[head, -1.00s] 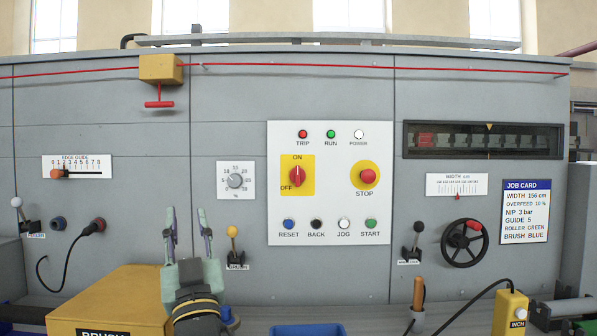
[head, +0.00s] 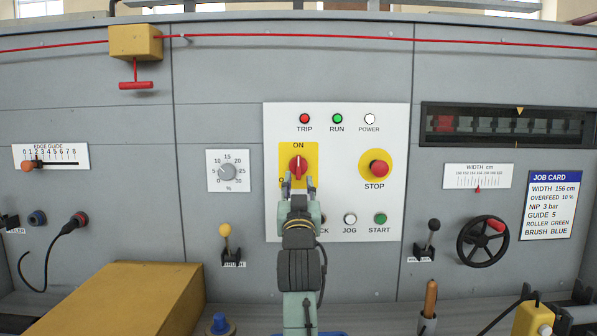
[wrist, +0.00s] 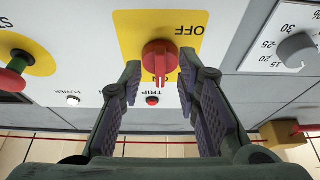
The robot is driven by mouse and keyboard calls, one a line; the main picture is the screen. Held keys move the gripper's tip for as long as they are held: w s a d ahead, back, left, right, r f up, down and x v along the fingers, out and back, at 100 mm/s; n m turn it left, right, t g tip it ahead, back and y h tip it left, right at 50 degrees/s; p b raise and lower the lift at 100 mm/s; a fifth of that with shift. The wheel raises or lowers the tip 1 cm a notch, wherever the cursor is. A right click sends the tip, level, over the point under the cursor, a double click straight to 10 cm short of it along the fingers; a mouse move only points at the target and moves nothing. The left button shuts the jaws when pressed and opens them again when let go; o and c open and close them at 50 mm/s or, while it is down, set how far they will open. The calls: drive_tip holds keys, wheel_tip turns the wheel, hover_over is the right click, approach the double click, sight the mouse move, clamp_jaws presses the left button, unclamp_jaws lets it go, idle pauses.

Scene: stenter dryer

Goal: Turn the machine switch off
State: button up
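The machine switch is a red rotary knob (head: 298,166) on a yellow plate (head: 311,151) on the white control panel. Its handle stands upright, towards the ON label. In the head view my gripper (head: 298,183) is just below the knob and covers most of the OFF label. In the wrist view, which is upside down, the knob (wrist: 160,59) shows between the tips of my open gripper (wrist: 160,78), with a gap on both sides. The fingers hold nothing.
The red STOP button (head: 379,168) is right of the switch. My arm hides part of the lower button row, while START (head: 380,219) shows. A percent dial (head: 227,172) is to the left. A yellow-knobbed lever (head: 226,231) and a yellow box (head: 130,305) are lower left.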

sight(298, 167)
drive_tip(key=shift+p+x, duration=0.35)
drive_tip(key=shift+x, duration=1.05)
drive_tip(key=shift+c, duration=0.4)
clamp_jaws()
